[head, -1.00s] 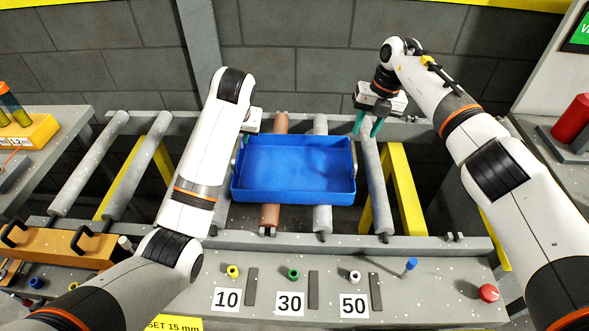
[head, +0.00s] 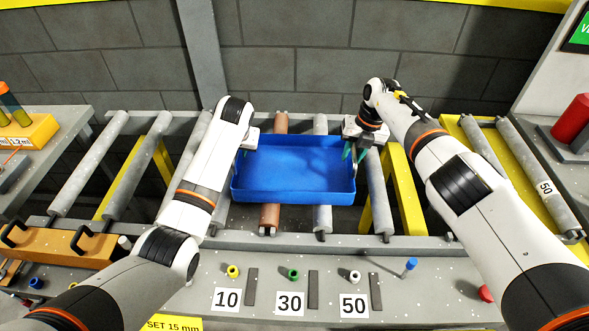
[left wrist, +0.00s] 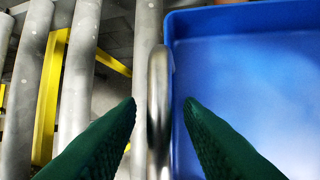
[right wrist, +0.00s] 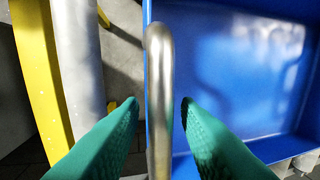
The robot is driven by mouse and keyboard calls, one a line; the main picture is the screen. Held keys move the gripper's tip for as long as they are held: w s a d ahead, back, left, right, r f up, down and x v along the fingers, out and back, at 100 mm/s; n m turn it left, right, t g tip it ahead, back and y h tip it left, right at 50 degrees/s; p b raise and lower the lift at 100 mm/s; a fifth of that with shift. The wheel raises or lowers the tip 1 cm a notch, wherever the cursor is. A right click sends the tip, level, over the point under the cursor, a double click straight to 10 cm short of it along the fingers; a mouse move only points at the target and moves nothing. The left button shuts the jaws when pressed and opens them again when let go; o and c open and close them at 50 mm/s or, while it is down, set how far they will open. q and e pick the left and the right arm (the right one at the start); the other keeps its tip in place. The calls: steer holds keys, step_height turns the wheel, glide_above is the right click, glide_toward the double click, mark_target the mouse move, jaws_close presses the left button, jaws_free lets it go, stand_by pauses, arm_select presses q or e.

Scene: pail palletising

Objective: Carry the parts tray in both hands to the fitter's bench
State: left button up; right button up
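The blue parts tray (head: 294,188) sits level on the roller conveyor and looks empty. A metal handle stands at each short side, the left handle (left wrist: 158,120) and the right handle (right wrist: 160,95). My left gripper (left wrist: 160,101) is open, with one green finger on either side of the left handle. In the head view its fingers are mostly hidden by my arm. My right gripper (right wrist: 160,101) is open around the right handle in the same way; in the head view it is at the tray's right end (head: 354,152). I cannot identify the fitter's bench.
Rollers (head: 139,178) run to the left and right of the tray. A grey ledge in front carries number labels (head: 290,302), coloured knobs and a blue-topped peg (head: 409,267). An orange handled block (head: 60,247) lies front left. A red cylinder (head: 576,122) stands right. A block wall is behind.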

arm_select(q)
jaws_close()
arm_select(e)
jaws_close()
arm_select(q)
steer(key=shift+r, duration=0.15)
arm_select(e)
steer(key=shift+r, duration=0.1)
